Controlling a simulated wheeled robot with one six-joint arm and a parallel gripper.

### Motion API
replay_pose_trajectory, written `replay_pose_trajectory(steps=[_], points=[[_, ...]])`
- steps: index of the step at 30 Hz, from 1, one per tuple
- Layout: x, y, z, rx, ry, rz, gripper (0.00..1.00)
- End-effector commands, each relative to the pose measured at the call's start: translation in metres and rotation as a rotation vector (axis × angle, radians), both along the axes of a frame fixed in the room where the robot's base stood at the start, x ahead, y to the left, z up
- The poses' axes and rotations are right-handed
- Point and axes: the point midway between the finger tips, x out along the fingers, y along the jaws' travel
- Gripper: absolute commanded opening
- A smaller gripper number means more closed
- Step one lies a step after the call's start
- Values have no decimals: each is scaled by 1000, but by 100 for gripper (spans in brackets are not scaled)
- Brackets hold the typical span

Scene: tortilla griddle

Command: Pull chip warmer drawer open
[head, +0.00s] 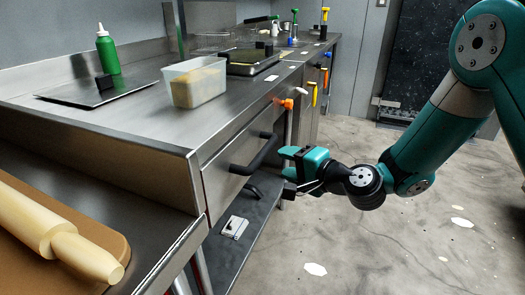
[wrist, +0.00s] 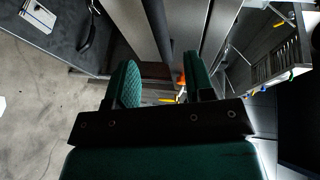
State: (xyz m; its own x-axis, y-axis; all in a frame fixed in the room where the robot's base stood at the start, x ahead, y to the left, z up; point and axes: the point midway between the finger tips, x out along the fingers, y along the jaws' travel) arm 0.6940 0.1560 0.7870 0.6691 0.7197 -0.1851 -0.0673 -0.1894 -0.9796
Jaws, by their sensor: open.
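A steel drawer front (head: 222,156) sits under the counter edge in the head view and looks shut. A long black bar handle (head: 256,155) stands out from it. My gripper (head: 283,164) is open, just to the right of the handle, with its teal fingers pointing toward the counter front. No contact with the handle shows. In the wrist view the two fingers (wrist: 160,82) are spread with a gap between them, and nothing is visibly held. I cannot tell whether a dark strip beyond the fingertips is the handle.
The counter holds a clear container (head: 194,84), a green bottle (head: 107,52) and a tray. Coloured utensils (head: 314,93) hang along its front. The floor at right is open.

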Motion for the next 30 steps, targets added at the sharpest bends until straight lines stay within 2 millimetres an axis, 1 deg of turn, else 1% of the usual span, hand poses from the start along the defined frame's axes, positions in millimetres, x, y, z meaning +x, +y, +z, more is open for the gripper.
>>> replay_pose_trajectory(steps=[1, 6, 9, 12, 17, 25, 26, 27, 29, 30], points=[[7, 10, 0, 0, -3, 5, 48], [32, 37, -8, -1, -2, 5, 48], [43, 49, -11, 0, -3, 4, 48], [52, 57, -15, -1, 0, 2, 48], [59, 64, -17, -1, 0, 1, 48], [60, 65, -17, -1, 1, 1, 48], [60, 65, -17, -1, 1, 1, 46], [60, 65, -17, -1, 1, 1, 37], [60, 65, -17, -1, 1, 1, 23], [60, 65, -17, -1, 1, 1, 14]])
